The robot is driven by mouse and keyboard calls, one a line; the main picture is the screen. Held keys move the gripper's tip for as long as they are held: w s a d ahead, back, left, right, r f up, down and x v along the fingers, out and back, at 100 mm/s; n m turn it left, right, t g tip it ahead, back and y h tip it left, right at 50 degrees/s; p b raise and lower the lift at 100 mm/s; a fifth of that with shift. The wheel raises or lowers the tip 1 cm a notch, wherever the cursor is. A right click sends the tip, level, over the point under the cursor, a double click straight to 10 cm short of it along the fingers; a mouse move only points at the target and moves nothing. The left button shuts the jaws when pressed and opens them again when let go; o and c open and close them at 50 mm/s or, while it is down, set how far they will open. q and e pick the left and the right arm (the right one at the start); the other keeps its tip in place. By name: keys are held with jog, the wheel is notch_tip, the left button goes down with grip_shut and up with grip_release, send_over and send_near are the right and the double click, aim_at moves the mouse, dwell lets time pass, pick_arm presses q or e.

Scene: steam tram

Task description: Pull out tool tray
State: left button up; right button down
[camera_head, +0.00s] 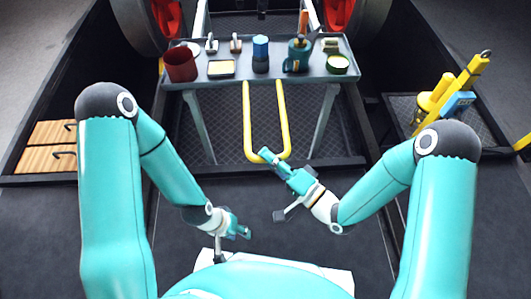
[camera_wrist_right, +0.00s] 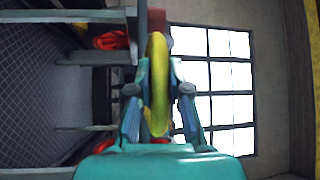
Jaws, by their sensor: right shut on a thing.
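The tool tray (camera_head: 212,86) is a grey shelf on legs at the top middle of the head view, carrying several items. A yellow U-shaped handle (camera_head: 284,118) hangs down in front of it. My right gripper (camera_head: 267,154) is at the bottom bend of this handle and shut on it. In the right wrist view the yellow bar (camera_wrist_right: 158,80) stands between the two fingers. My left gripper (camera_head: 243,233) is lower, over the dark floor, away from the handle and tray. Its fingers are too small to tell open from shut.
On the tray stand a red mug (camera_head: 181,65), a blue-topped jar (camera_head: 260,54), a teal can (camera_head: 298,55) and a green tin (camera_head: 338,65). Wooden drawers (camera_head: 50,133) are at left. Yellow cylinders (camera_head: 432,102) stand on a right-hand platform. Dark floor lies between.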

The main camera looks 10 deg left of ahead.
jog(key=shift+w+d, duration=0.2)
jog(key=c, duration=1.2)
grip_release()
jog(key=shift+r, duration=0.1)
jog(key=shift+o, duration=0.5)
jog(key=shift+s+a, duration=0.15)
jog(key=shift+s, duration=0.1)
jog(key=v, duration=1.2)
jog(key=shift+a, duration=0.1)
